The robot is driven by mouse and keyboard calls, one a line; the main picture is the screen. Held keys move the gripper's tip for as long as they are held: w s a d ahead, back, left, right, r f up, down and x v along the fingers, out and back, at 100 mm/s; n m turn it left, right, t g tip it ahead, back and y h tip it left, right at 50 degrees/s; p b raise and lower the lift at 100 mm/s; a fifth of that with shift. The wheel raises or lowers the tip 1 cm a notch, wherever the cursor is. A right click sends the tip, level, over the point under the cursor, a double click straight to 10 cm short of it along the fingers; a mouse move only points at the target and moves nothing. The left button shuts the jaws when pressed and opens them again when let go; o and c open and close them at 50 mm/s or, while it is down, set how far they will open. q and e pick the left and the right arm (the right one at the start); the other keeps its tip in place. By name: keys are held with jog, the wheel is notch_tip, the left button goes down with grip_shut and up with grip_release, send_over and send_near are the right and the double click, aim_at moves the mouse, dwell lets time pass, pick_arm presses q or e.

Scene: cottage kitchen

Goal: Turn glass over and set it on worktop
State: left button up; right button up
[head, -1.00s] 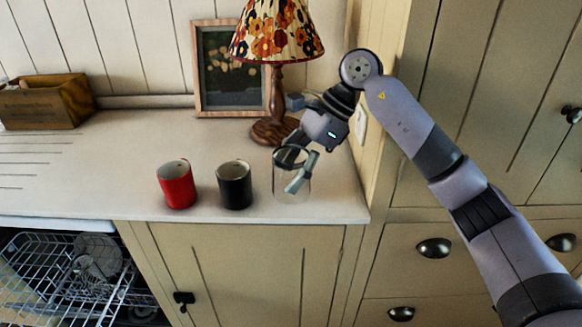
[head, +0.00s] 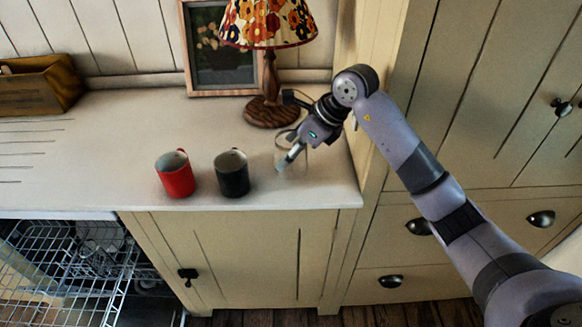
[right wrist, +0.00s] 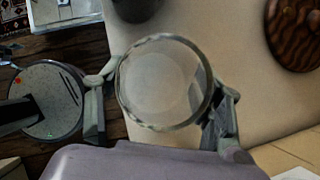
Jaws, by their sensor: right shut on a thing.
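The clear glass (right wrist: 163,82) sits between the two fingers of my right gripper (right wrist: 165,100) in the right wrist view, its round rim facing the camera. In the head view the glass (head: 292,153) is faint and partly hidden by my right gripper (head: 291,155), at the right end of the pale worktop (head: 110,150). The gripper is shut on it. I cannot tell whether the glass touches the worktop. My left gripper is not in view.
A black mug (head: 232,175) and a red mug (head: 175,175) stand left of the glass. A flowered lamp (head: 269,80) and a picture frame (head: 188,60) stand behind. A wooden box (head: 40,88) is far left. An open dishwasher rack (head: 70,270) is below.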

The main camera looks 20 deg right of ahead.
aim_at(306, 157)
notch_tip(306, 157, down, 6)
jog(key=shift+r+p, duration=0.1)
jog(key=shift+p, duration=0.35)
jog(key=shift+f, duration=0.3)
jog(key=o, duration=1.4)
jog(key=shift+f, duration=0.1)
jog(key=b+v, duration=0.2)
jog(key=v, duration=1)
jog(key=shift+w, duration=0.1)
